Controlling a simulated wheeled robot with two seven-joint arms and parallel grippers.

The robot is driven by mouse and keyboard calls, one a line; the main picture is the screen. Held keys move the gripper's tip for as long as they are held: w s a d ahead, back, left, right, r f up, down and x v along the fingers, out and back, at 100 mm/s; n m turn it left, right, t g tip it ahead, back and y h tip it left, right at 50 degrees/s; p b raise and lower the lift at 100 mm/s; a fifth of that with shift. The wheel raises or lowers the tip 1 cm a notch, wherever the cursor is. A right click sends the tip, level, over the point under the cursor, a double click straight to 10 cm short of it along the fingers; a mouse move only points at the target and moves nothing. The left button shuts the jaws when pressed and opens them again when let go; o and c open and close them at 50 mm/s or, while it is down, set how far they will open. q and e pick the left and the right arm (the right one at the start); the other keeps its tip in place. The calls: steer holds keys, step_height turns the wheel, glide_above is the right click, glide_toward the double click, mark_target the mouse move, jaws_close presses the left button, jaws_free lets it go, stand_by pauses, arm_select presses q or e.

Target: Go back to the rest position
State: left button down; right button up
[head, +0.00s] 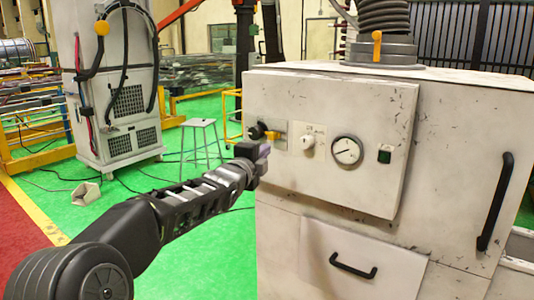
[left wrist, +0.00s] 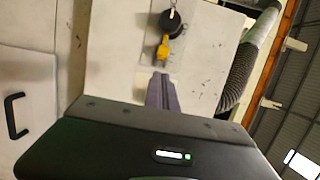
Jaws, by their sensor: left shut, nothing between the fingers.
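My left arm reaches in from the left in the head view. My left gripper (head: 262,150) is close in front of the white cabinet's control panel, just below a black knob (head: 257,130) with a yellow handle (head: 272,136). In the left wrist view the gripper's fingers (left wrist: 161,92) are together and empty, pointing at the panel. The yellow handle (left wrist: 163,48) on its black round base (left wrist: 171,23) shows just beyond the fingertips. I cannot tell whether the fingers touch the panel. My right gripper is not in view.
The white cabinet (head: 330,240) fills the right side, with a gauge (head: 346,150), a white knob (head: 308,143), a green button (head: 384,156) and black handles (head: 495,200). A stool (head: 200,140) and a grey machine (head: 115,90) stand behind on the green floor (head: 215,240).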

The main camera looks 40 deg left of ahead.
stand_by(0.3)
arm_select(q)
steer(key=s+d+f+n+g+h, duration=0.15)
steer(key=d+f+n, duration=0.4)
steer(key=f, duration=0.75)
steer(key=s+d+f+n+g+h, duration=0.1)
steer(key=d+f+n+g+h, duration=0.15)
steer(key=d+f+n, duration=0.7)
steer(key=s+d+f+g+h, duration=0.1)
steer(key=d+f+g, duration=0.25)
steer(key=f, duration=1.35)
steer(key=s+d+f+n+g+h, duration=0.2)
steer(key=s+d+f+n+g, duration=0.15)
steer(key=s+d+f, duration=0.9)
steer(key=s+d+f+g, duration=0.2)
steer(key=s+d+f, duration=0.1)
steer(key=s, duration=0.3)
steer(key=s+d+f+m+g+h, duration=0.1)
steer(key=s+d+f+g, duration=0.1)
steer(key=s+d+f, duration=0.2)
steer(key=s+d+f+g, duration=0.1)
steer(key=s+d+f, duration=0.2)
steer(key=s, duration=0.7)
steer(key=shift+d+f+g+h, duration=0.25)
steer(key=shift+d+g+h, duration=0.15)
steer(key=shift+d, duration=0.1)
steer(key=shift+w+m, duration=0.1)
steer(key=shift+m, duration=0.15)
